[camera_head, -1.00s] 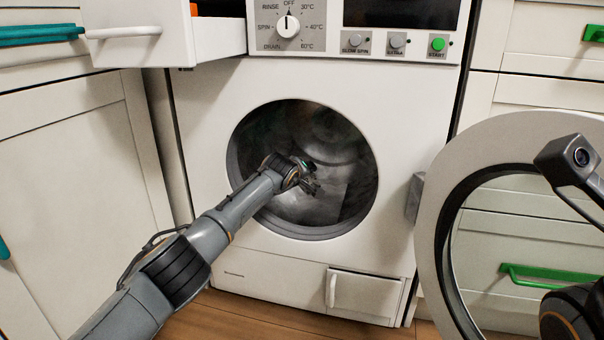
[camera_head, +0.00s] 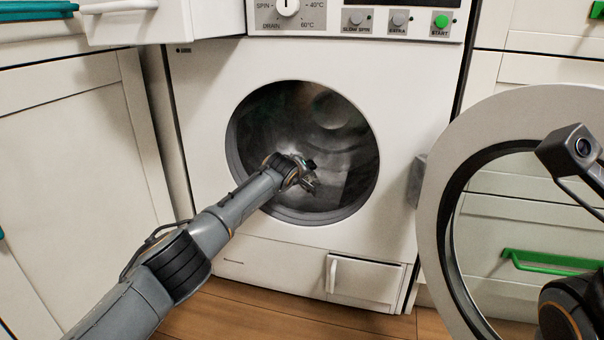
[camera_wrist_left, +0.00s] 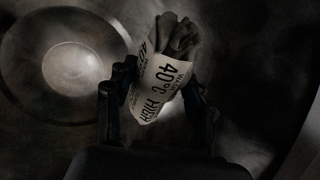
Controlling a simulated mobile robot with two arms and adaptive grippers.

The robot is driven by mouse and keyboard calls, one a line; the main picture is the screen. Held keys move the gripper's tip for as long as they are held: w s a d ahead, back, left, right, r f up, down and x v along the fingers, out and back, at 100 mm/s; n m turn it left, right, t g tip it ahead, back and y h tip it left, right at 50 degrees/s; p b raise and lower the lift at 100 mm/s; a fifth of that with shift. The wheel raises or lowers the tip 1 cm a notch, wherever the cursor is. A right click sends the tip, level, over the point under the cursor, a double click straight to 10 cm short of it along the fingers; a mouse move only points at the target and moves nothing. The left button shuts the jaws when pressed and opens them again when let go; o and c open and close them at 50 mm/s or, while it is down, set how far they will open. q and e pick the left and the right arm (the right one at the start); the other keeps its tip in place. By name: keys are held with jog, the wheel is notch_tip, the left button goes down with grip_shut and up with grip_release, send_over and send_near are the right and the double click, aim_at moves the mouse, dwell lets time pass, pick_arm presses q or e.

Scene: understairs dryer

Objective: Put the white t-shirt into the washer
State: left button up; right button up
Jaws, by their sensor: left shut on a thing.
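The washer (camera_head: 205,130) stands in the middle of the head view with its round door swung open to the right. My left arm reaches into the dark drum (camera_head: 345,125), and my left gripper (camera_head: 309,183) is inside the opening. In the left wrist view the gripper is shut on a bunched cloth, the white t-shirt (camera_wrist_left: 160,85), with black lettering that includes "40°C" and "HIGH". The cloth is held between the two fingers, with the drum wall behind it. In the head view the t-shirt cannot be made out. My right gripper is not in view.
The open door ring (camera_head: 440,190) stands at the right, close to my right arm. A pulled-out drawer (camera_head: 150,25) juts out above left of the opening. White cabinets flank the washer. Wooden floor (camera_head: 230,318) shows below.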

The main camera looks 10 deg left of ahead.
pick_arm(q)
jog(key=o, duration=1.3)
jog(key=shift+r, duration=0.1)
jog(key=shift+s, duration=0.1)
jog(key=shift+s+r, duration=0.3)
jog(key=shift+s, duration=0.05)
jog(key=v, duration=1.1)
jog(key=shift+f, duration=0.15)
